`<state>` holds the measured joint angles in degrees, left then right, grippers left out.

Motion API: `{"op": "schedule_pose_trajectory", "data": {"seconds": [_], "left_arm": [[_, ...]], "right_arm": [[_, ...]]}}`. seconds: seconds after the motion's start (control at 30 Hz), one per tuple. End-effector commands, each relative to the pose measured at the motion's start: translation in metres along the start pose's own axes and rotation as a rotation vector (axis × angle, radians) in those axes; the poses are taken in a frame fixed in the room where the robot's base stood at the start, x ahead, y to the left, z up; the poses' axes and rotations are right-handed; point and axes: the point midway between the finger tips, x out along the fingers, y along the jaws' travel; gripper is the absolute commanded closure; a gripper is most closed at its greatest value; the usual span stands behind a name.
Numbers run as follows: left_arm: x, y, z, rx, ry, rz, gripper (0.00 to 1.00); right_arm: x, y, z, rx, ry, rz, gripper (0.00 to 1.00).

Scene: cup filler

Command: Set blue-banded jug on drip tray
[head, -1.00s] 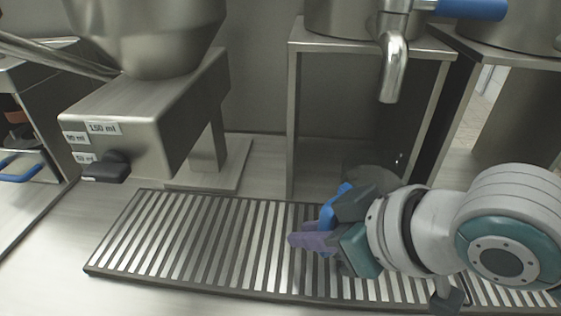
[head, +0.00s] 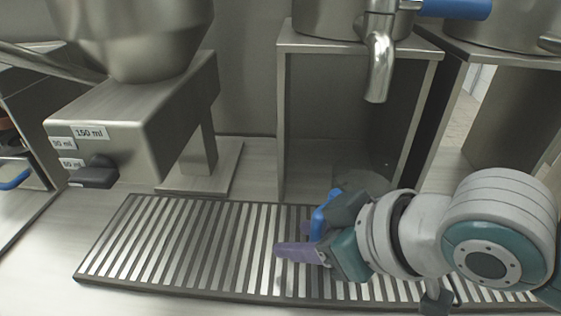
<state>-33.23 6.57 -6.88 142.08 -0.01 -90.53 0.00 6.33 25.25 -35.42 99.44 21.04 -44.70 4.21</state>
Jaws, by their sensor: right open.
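The drip tray (head: 180,245) is a long slatted metal grate across the front of the counter. A clear, see-through vessel (head: 362,180), apparently the jug, shows faintly behind my right gripper at the tray's back edge. Its base and any blue band are hidden, so I cannot tell what it rests on. My right gripper (head: 292,240), with purple fingers, is open over the tray and points left. A blue piece (head: 325,214) shows beside its fingers; I cannot tell whether it belongs to the jug. My left gripper is out of view.
A metal tap (head: 379,65) with a blue handle (head: 455,8) hangs above, in front of a steel stand (head: 282,120). A hopper-like dispenser (head: 130,100) with volume labels and a black knob (head: 95,173) stands at left. The tray's left half is clear.

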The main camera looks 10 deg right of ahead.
Motion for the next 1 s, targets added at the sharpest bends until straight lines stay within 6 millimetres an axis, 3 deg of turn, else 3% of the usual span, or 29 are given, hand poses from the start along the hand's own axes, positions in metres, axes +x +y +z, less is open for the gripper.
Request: {"op": "schedule_pose_trajectory", "data": {"seconds": [0.17, 0.5, 0.77, 0.87, 1.0], "left_arm": [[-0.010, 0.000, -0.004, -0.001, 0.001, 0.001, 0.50], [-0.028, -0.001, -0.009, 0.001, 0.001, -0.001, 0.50], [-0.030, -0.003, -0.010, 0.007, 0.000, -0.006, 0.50], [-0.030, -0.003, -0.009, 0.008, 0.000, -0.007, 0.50], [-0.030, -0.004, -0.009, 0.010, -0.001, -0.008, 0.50]], "right_arm": [[-0.026, 0.001, -0.002, -0.001, 0.001, 0.001, 0.52], [-0.099, 0.000, -0.001, -0.003, -0.001, 0.000, 0.52], [-0.121, -0.005, 0.003, 0.017, -0.016, 0.010, 0.52], [-0.128, -0.012, 0.015, 0.067, -0.078, 0.055, 0.52], [-0.149, -0.014, 0.053, 0.186, -0.242, 0.154, 0.52]]}}
